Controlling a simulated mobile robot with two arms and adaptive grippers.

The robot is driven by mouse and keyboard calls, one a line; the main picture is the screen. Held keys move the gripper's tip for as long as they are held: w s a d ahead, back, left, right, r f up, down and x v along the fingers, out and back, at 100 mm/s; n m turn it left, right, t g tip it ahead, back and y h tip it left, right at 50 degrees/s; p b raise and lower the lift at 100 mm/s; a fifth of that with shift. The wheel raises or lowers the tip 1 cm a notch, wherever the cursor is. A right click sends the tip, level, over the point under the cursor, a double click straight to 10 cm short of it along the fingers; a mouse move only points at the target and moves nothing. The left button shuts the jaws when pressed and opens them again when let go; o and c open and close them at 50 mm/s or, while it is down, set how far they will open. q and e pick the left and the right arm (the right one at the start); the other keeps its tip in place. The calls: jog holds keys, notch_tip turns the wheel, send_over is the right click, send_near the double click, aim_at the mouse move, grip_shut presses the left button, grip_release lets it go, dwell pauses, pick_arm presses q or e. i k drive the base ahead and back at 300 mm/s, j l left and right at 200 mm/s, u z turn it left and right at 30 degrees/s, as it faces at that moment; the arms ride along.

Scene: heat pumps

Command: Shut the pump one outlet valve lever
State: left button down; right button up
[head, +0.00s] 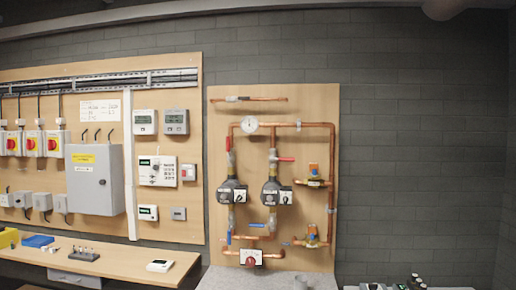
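Two dark pumps hang side by side on the wooden pipe board, a left pump (232,191) and a right pump (271,191). No readable label shows which is pump one. Above the left pump, a red lever (228,144) stands upright along its pipe. Above the right pump, a red lever (286,159) lies sideways across its pipe. Below the pumps are a blue lever (229,236) that is upright and a blue lever (257,225) that is sideways. Neither of my grippers is in view.
A round gauge (249,124) sits on the copper pipe above the pumps. A wooden bench (130,262) runs along the left, below a panel with a grey cabinet (95,180). A grey worktop (215,279) lies below the pipe board. The brick wall at right is bare.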

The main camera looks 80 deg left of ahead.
aim_at(229, 157)
jog(key=u, duration=2.9)
jog(key=i+j, duration=1.7)
jog(key=i, duration=0.2)
jog(key=j+u, duration=0.05)
